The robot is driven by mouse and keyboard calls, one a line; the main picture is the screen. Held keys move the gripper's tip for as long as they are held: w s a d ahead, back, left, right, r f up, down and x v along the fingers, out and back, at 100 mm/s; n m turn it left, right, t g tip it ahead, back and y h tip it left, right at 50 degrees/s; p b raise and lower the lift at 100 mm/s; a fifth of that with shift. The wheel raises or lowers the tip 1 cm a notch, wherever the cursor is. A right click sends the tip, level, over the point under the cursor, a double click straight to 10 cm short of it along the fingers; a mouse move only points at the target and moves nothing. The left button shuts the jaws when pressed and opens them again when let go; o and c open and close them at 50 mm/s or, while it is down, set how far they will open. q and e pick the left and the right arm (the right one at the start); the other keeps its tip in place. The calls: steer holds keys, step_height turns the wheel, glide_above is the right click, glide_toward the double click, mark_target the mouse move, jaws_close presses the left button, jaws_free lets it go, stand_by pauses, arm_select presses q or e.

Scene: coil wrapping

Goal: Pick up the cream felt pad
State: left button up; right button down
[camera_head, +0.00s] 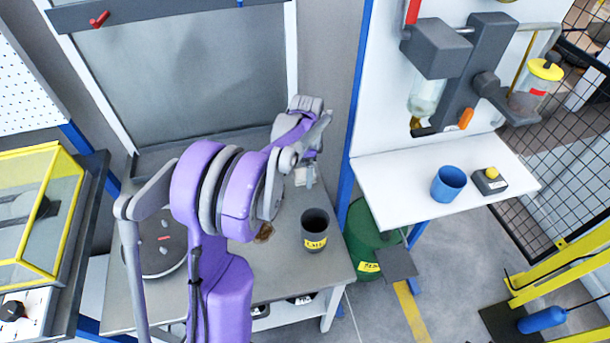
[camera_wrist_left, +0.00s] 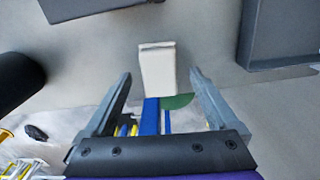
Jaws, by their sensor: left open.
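The cream felt pad (camera_wrist_left: 157,68) is a small pale block in the left wrist view. It lies on the grey surface, in line with the gap between my left gripper's fingers (camera_wrist_left: 160,74). The fingers are open, one to each side of the pad in the picture, with nothing held. I cannot tell how far the pad is beyond the tips. In the head view my left gripper (camera_head: 306,174) points down over the back right of the grey table, and a small pale patch of the pad (camera_head: 299,177) shows beside it, mostly hidden. My right gripper is not in view.
A dark labelled cup (camera_head: 315,231) stands on the grey table (camera_head: 335,262), nearer the front than my gripper. A round dark disc (camera_head: 163,250) lies at left. A white shelf (camera_head: 400,190) at right bears a blue cup (camera_head: 448,184). A green drum (camera_head: 365,235) stands beside the table.

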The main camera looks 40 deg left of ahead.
arm_select(q)
steer(key=c, duration=1.4)
steer(key=shift+r, duration=0.15)
steer(key=shift+c, duration=0.2)
step_height(320, 180, up, 10)
